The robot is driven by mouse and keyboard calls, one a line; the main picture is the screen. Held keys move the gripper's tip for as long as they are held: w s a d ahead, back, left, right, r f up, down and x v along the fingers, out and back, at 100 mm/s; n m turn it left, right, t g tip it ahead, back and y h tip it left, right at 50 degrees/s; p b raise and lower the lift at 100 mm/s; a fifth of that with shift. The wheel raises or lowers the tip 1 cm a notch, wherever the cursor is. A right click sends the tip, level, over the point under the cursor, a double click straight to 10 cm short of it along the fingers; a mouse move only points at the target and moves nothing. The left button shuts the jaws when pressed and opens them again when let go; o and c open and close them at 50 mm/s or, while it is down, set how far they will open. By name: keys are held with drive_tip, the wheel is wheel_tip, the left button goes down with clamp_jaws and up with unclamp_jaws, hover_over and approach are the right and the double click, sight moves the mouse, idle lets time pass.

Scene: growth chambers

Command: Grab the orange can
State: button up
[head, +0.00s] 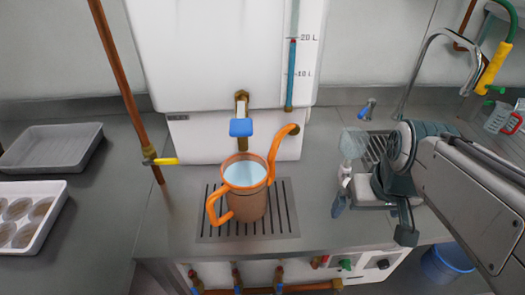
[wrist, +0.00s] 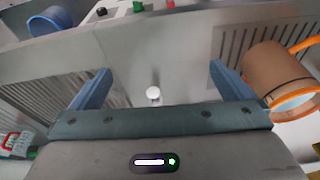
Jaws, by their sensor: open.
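The orange can (head: 245,200) is a watering can with an orange rim, handle and curved spout, a brownish body and pale blue water inside. It stands upright on the slotted drain grate (head: 285,232) below a blue-handled tap (head: 241,127). It also shows at the right of the wrist view (wrist: 272,75), outside my fingers. My gripper (head: 372,220) is to the right of the can in the head view, apart from it. In the wrist view, my gripper (wrist: 158,70) has its two blue fingers spread, with nothing held between them.
A white tank (head: 225,50) stands behind the can. A copper pipe with a yellow-handled valve (head: 160,161) is at its left. A grey tray (head: 50,148) and a white tray of cups (head: 25,215) lie far left. A blue bucket (head: 447,262) is at lower right.

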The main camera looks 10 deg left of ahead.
drive_tip(key=w+a+r+n+g+y+b, duration=0.2)
drive_tip(key=w+a+r+n+b, duration=0.15)
drive_tip(key=w+a+n, duration=0.55)
drive_tip(key=n+g+y+b, duration=0.1)
drive_tip(key=n+y+b, duration=0.15)
drive_tip(key=n, duration=0.55)
hover_over(252, 178)
drive_tip(key=s+d, duration=0.1)
drive_tip(key=s, duration=0.4)
wheel_tip(252, 178, down, 10)
drive_tip(key=shift+w+d+b, duration=0.1)
drive_tip(key=shift+d+b, duration=0.05)
drive_tip(key=shift+b, duration=0.15)
drive_tip(key=c, duration=1.4)
drive_tip(key=shift+r, duration=0.15)
drive_tip(key=c, duration=0.3)
